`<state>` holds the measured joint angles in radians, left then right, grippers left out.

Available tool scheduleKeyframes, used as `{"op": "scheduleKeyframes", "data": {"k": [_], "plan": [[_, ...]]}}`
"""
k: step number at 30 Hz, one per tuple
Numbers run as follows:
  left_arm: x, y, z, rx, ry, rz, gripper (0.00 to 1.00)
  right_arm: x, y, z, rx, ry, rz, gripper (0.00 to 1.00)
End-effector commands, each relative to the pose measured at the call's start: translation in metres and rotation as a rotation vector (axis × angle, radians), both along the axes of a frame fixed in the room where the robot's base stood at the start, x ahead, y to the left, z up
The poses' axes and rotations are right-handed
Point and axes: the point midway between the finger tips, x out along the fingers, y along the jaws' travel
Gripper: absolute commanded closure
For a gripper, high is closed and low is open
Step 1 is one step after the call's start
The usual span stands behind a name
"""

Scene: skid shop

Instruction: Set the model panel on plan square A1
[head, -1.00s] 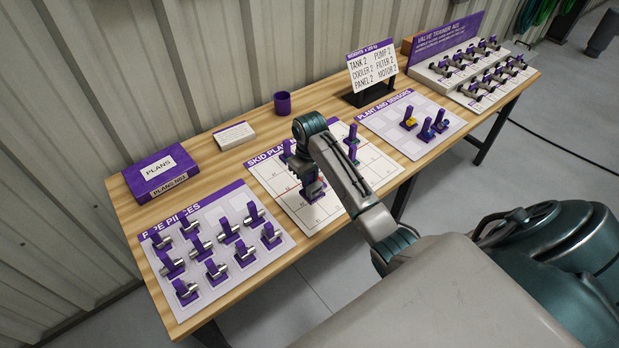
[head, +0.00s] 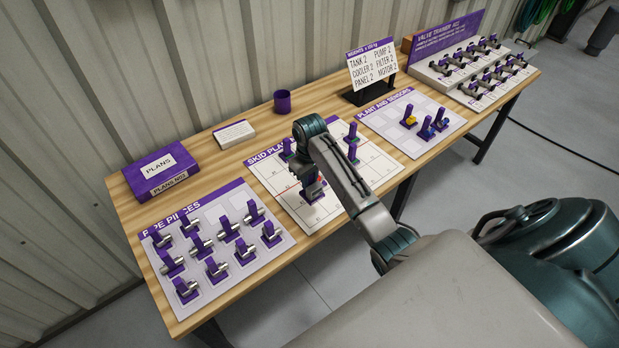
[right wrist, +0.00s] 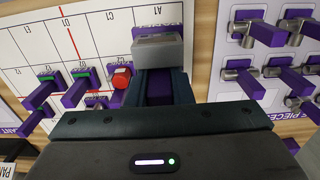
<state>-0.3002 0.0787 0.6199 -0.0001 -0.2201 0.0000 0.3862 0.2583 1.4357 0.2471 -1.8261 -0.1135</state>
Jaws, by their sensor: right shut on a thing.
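My right gripper (right wrist: 160,92) is shut on the purple handle of a small model with a grey block (right wrist: 158,50), which I take to be the model panel. It is over the near end of the white skid plan sheet (right wrist: 130,38), beside the pipe pieces board. The square under it is largely covered, so I cannot tell whether it touches the sheet. In the head view my right arm partly hides the gripper (head: 311,190) and the plan sheet (head: 377,164). A red-topped model (right wrist: 121,77) stands close beside the held piece. My left gripper is not in view.
Purple-handled models with green parts (right wrist: 79,84) stand farther along the plan. The pipe pieces board (head: 220,274) lies to the left and the plant and sensors board (head: 450,122) to the right. A plans box (head: 160,172), a purple cup (head: 282,102) and a weights sign (head: 372,68) stand behind.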

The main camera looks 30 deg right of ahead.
Motion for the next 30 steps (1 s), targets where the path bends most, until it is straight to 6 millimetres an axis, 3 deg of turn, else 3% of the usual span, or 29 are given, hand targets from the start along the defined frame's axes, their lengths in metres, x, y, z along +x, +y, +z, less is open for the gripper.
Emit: {"op": "scheduleKeyframes", "data": {"k": [21, 30], "plan": [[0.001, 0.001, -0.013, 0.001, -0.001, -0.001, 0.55, 0.000, 0.000, -0.038, 0.000, 0.001, 0.000, 1.00], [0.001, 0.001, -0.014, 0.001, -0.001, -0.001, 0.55, 0.000, 0.000, -0.042, 0.000, -0.001, 0.001, 1.00]]}}
